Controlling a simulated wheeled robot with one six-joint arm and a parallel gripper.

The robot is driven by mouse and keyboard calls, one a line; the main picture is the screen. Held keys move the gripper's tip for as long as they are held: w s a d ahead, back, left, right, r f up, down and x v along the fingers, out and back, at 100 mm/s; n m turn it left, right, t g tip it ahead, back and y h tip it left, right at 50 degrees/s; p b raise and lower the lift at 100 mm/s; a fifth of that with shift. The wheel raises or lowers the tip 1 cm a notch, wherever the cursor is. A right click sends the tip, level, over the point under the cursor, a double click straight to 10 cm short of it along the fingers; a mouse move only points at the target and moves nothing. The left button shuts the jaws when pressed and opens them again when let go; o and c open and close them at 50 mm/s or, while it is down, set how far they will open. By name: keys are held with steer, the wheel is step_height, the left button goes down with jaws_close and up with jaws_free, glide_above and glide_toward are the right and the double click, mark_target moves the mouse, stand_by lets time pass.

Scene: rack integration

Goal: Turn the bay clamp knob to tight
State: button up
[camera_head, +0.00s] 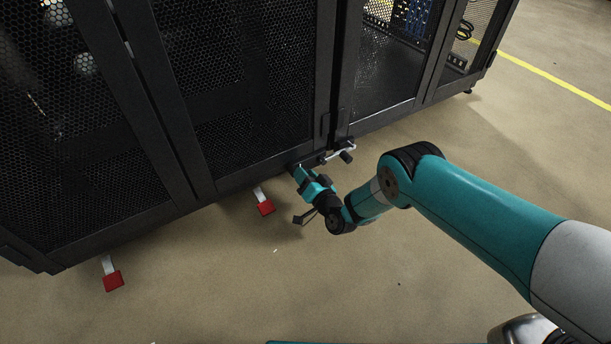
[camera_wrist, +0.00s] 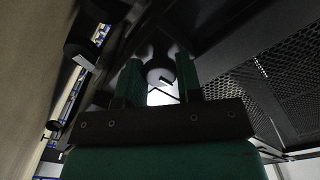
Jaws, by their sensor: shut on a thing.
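My gripper (camera_head: 297,170) is low at the bottom edge of the dark rack (camera_head: 185,190), in front of its lower frame. In the wrist view its two green fingers (camera_wrist: 159,72) are closed around a dark rounded knob (camera_wrist: 160,77), with a bright patch just below it. I take this to be the bay clamp knob. In the head view the knob is hidden behind my gripper. The knob's tight or loose marking cannot be read in either view.
A silver crank handle with black grips (camera_head: 340,153) sticks out just right of my gripper. Red-tipped feet (camera_head: 265,207) and (camera_head: 113,281) stick out from the rack's base. The floor (camera_head: 220,290) in front is clear. A yellow line (camera_head: 550,78) runs at the far right.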

steer(key=shift+m, duration=0.3)
steer(key=shift+d+m+b, duration=0.1)
steer(key=shift+m+b, duration=4.9)
steer(key=shift+m, duration=11.6)
steer(key=o, duration=0.9)
